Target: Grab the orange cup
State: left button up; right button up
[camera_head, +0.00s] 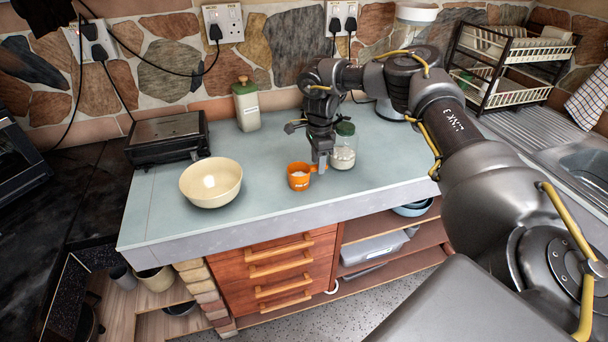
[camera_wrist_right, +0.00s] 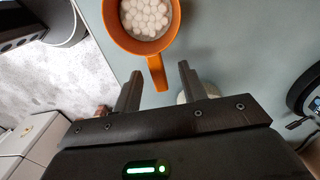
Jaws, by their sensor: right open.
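The orange cup (camera_head: 299,184) stands upright near the middle of the pale blue-grey worktop (camera_head: 260,216). The right wrist view also shows the cup (camera_wrist_right: 112,30), with small white round pieces inside and its handle pointing toward my gripper. My right gripper (camera_head: 320,168) points down on the right side of the cup. In the right wrist view my right gripper (camera_wrist_right: 160,82) is open, and the end of the handle lies between the two fingertips. Neither finger is clearly seen touching it. My left gripper is not in view.
A glass jar with a green lid (camera_head: 344,155) stands close to the right of my gripper. A cream bowl (camera_head: 211,184) is left of the cup. The front worktop is clear.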

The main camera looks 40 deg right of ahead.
notch_tip(320, 180, down, 4)
jog(key=shift+s+a+f+p, duration=0.1)
jog(key=shift+f+p, duration=0.1)
jog(key=shift+p, duration=0.45)
jog(key=shift+r, duration=0.1)
jog(key=shift+c, duration=0.3)
grip_shut()
